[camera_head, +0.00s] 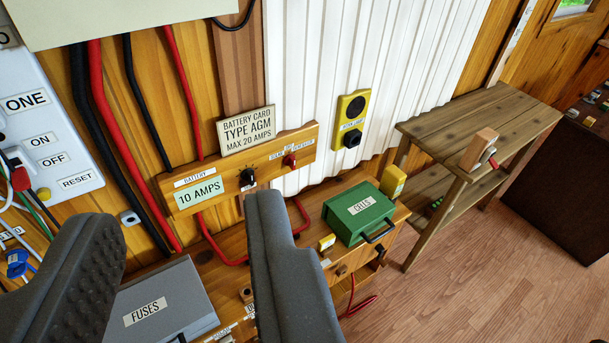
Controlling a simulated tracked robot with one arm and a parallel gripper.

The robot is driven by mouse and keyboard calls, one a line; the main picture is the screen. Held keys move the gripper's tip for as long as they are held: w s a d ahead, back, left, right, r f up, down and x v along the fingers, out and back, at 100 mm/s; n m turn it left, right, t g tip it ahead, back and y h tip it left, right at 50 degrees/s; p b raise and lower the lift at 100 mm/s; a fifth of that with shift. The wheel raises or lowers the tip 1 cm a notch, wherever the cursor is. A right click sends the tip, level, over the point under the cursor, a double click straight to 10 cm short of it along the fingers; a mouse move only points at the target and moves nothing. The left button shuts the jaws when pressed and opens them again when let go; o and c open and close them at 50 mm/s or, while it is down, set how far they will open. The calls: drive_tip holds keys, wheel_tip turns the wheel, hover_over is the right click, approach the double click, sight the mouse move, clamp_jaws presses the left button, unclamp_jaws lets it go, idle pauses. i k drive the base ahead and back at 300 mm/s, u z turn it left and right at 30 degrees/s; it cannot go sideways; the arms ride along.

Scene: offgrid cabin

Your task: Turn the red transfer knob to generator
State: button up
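The red transfer knob (290,160) is small and sits near the right end of a wooden wall board (225,170). Small labels above it seem to read SOLAR and GENERATOR; its exact pointing is too small to tell. A black knob (247,178) sits to its left on the same board. My gripper (181,213) is open and empty, its two grey fingers wide apart in the foreground. The right finger's tip shows just below the black knob, left of and below the red knob. No finger covers the red knob.
Below the board is a wooden bench (380,235) with a green CELLS box (359,217) and a grey FUSES case (155,305). Red cables (205,235) run near the board. A yellow switch box (350,120) is on the white wall. Floor (480,270) at right is clear.

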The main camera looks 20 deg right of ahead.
sight(291, 161)
drive_tip(key=k, duration=1.15)
drive_tip(key=z, duration=0.65)
drive_tip(key=i, duration=2.15)
drive_tip(key=u, duration=0.7)
